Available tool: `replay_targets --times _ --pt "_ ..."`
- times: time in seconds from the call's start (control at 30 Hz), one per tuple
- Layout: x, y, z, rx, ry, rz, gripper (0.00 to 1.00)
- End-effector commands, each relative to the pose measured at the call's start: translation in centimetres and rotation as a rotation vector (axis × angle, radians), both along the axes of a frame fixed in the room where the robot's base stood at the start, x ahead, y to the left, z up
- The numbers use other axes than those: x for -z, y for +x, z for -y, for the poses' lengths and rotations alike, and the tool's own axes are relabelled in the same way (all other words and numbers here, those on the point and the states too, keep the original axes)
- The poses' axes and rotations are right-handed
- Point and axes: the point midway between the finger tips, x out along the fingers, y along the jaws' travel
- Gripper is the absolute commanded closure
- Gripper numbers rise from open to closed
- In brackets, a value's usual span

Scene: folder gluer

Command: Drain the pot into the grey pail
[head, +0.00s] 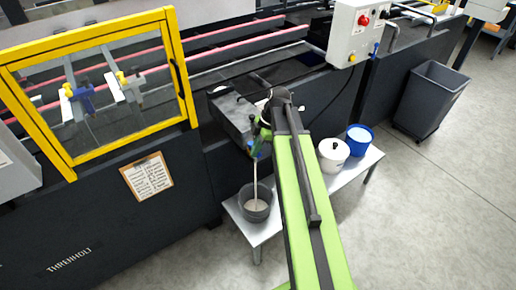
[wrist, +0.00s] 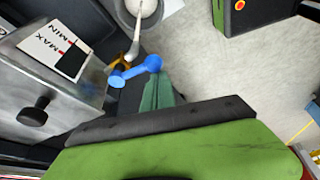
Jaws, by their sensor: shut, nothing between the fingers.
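The metal glue pot (head: 234,112) is mounted on the machine's side. In the wrist view the pot (wrist: 42,82) has a MAX/MIN label and a black knob. A blue valve handle (wrist: 135,72) sits at its outlet. A pale stream (head: 255,172) falls from the outlet into the grey pail (head: 247,207), which holds some pale liquid. The stream also shows in the wrist view (wrist: 134,48). My gripper (wrist: 157,88) is shut and empty, its tips right beside the handle's end; I cannot tell whether they touch. In the head view my arm partly hides the outlet.
The grey pail stands at the left of a low bench (head: 240,224). A yellow-framed guard (head: 180,75) is at left. A grey bin (head: 432,98) stands on the open floor at right.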

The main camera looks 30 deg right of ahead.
Motion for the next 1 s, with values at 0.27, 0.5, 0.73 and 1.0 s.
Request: replay_targets --times 0.27,0.5,0.73,1.0 --pt "0.0 0.0 -0.1 -0.005 0.000 0.000 1.00" --pt "0.0 0.1 -0.3 -0.008 0.000 0.000 1.00" --pt "-0.1 0.1 -0.4 -0.009 0.000 0.000 1.00" --pt "-1.5 -0.3 -3.0 -0.011 0.000 0.000 1.00"
